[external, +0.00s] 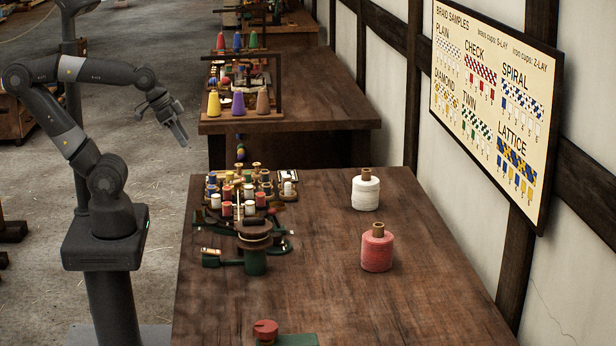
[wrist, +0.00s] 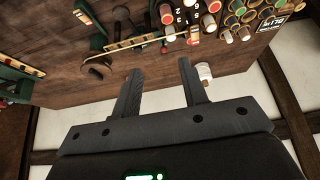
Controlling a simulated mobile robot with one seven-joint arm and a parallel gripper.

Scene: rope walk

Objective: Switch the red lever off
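A red knob-like part (external: 265,329) sits on a green base (external: 290,340) at the near edge of the table, cut off by the bottom of the external view. It looks like the red lever; its on or off position cannot be told. I cannot make it out in the wrist view. My gripper (external: 182,138) is raised left of the table, behind and well away from the red part. In the wrist view my gripper (wrist: 160,66) has its two fingers apart with nothing between them.
A braiding machine (external: 253,240) with several bobbins stands at the table's left side. A white thread cone (external: 366,190) and a pink one (external: 377,248) stand to its right. The table's (external: 330,305) near middle is clear. A wall with a sample board (external: 490,100) bounds the right.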

